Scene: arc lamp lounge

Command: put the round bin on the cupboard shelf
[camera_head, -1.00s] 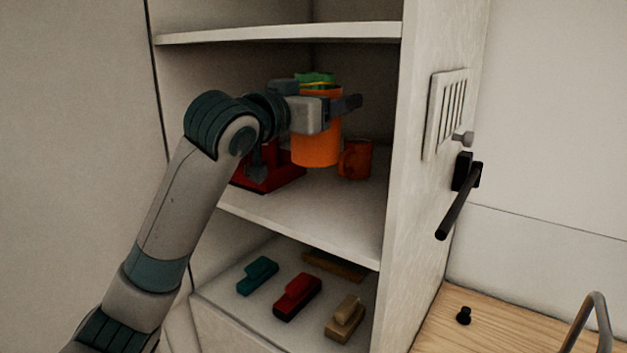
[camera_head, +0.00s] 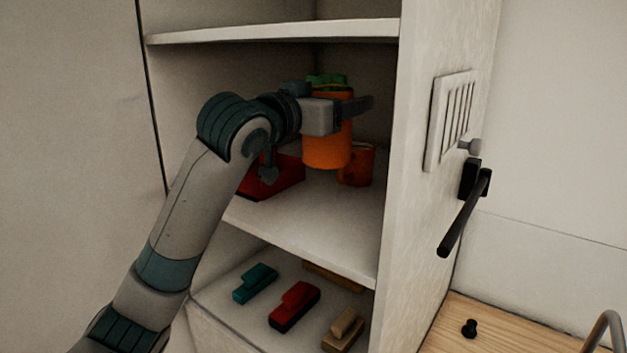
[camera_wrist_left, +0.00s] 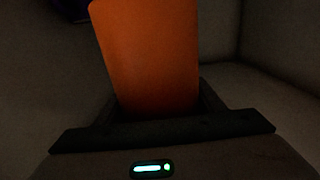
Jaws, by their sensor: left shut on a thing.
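The round bin (camera_head: 327,150) is orange, with green stuff showing at its top. It is upright inside the cupboard, over the middle shelf (camera_head: 310,225); I cannot tell whether its base touches the shelf. My left gripper (camera_head: 345,112) is shut on the bin's upper part, reaching in from the left. In the left wrist view the orange bin (camera_wrist_left: 152,55) fills the space between the fingers. My right gripper is not in view.
An orange-red mug (camera_head: 358,166) stands behind the bin to the right, partly hidden. A red object (camera_head: 283,178) sits behind my wrist. The lower shelf holds several blocks, one red (camera_head: 294,306). The cupboard's right wall (camera_head: 415,200) bounds the opening.

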